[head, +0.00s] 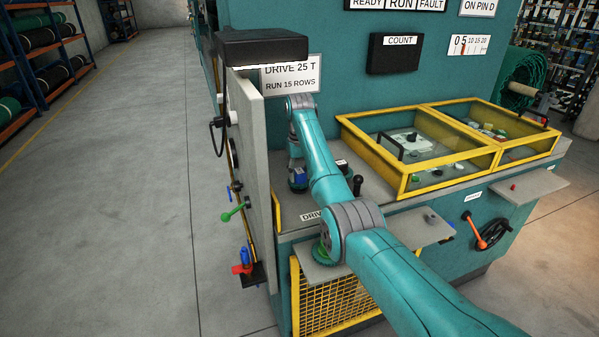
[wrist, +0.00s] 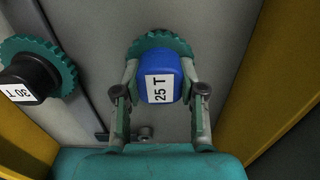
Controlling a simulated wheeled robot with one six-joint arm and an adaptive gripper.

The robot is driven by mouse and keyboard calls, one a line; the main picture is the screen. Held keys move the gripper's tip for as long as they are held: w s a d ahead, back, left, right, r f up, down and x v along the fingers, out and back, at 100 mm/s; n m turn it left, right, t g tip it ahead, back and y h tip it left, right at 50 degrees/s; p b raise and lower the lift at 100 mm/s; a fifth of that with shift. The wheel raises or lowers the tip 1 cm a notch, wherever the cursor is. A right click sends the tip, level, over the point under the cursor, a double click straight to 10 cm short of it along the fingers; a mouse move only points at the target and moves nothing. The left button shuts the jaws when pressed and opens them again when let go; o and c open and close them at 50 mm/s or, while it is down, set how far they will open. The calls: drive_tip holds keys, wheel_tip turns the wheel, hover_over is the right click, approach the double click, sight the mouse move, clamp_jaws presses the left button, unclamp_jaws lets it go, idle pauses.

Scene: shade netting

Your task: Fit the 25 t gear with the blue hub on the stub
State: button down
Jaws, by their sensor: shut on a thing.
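The 25 t gear with the blue hub (wrist: 160,82) is in the middle of the wrist view. Its green toothed rim shows above the hub, and a white label reads 25 T. My gripper (wrist: 160,70) has one finger on each side of the hub and is shut on it. A blue-and-dark block (head: 298,178) shows at the end of my arm in the head view, where the fingers are too small to make out. A gear with a black hub marked 30 T (wrist: 30,78) sits to the left in the wrist view. I cannot make out the stub.
A grey upright door panel (head: 255,150) stands left of my arm. Yellow-framed glazed covers (head: 420,150) lie to the right on the machine deck. A small shelf (head: 420,228) juts out in front, partly hidden by my arm.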

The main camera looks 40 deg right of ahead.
sight(299, 171)
drive_tip(key=c, duration=0.6)
unclamp_jaws()
drive_tip(key=shift+f, duration=0.1)
drive_tip(key=shift+r, duration=3.8)
